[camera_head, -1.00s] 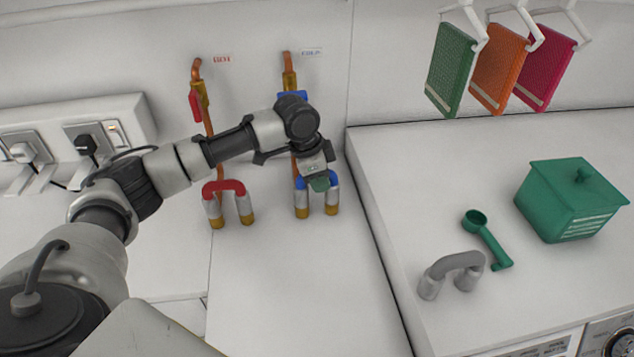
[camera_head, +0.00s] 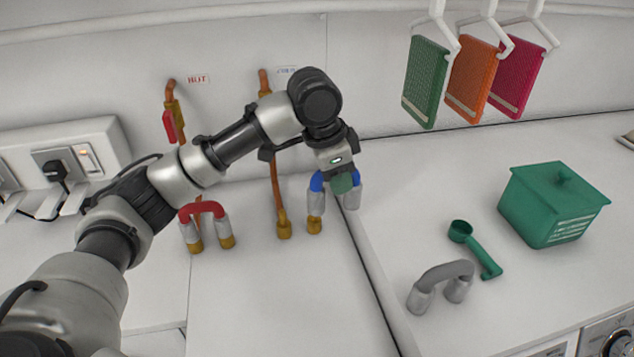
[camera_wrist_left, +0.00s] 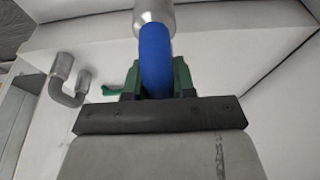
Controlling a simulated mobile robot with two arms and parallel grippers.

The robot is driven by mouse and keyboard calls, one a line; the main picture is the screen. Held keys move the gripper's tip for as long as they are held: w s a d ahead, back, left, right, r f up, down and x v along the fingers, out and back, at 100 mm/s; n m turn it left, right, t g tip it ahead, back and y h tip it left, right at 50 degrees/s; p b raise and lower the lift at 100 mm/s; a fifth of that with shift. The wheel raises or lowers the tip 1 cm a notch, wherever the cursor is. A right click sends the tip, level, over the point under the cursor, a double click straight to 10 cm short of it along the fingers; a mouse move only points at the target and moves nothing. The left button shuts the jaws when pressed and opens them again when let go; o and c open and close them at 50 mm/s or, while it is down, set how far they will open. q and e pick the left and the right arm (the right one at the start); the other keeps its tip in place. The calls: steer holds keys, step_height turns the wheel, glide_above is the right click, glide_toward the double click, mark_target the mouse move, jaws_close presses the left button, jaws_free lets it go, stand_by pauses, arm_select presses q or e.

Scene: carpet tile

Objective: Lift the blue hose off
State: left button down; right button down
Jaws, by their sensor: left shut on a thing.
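The blue hose (camera_head: 316,182) is a short blue bend with a silver sleeve at each end. My left gripper (camera_head: 342,183) is shut on its bend and holds it up, to the right of where the two brass fittings (camera_head: 284,228) stand. In the picture its left sleeve overlaps the top of the right-hand fitting; the left-hand fitting is bare. In the left wrist view the blue bend (camera_wrist_left: 155,58) sits between the green fingertips (camera_wrist_left: 156,80), with one silver sleeve beyond. My right gripper is not in view.
A red hose (camera_head: 204,208) is on the hot-side fittings to the left. On the right-hand top lie a grey hose (camera_head: 441,284), a green scoop (camera_head: 476,250) and a green lidded box (camera_head: 552,207). Several coloured pads (camera_head: 472,80) hang above. Sockets (camera_head: 65,165) are at left.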

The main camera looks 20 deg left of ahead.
arm_select(q)
step_height(320, 180, up, 7)
steer(key=d+p, duration=0.2)
steer(key=p, duration=0.4)
steer(key=shift+s+d+f, duration=0.2)
steer(key=shift+s, duration=0.1)
stand_by(0.4)
steer(key=shift+f, duration=0.15)
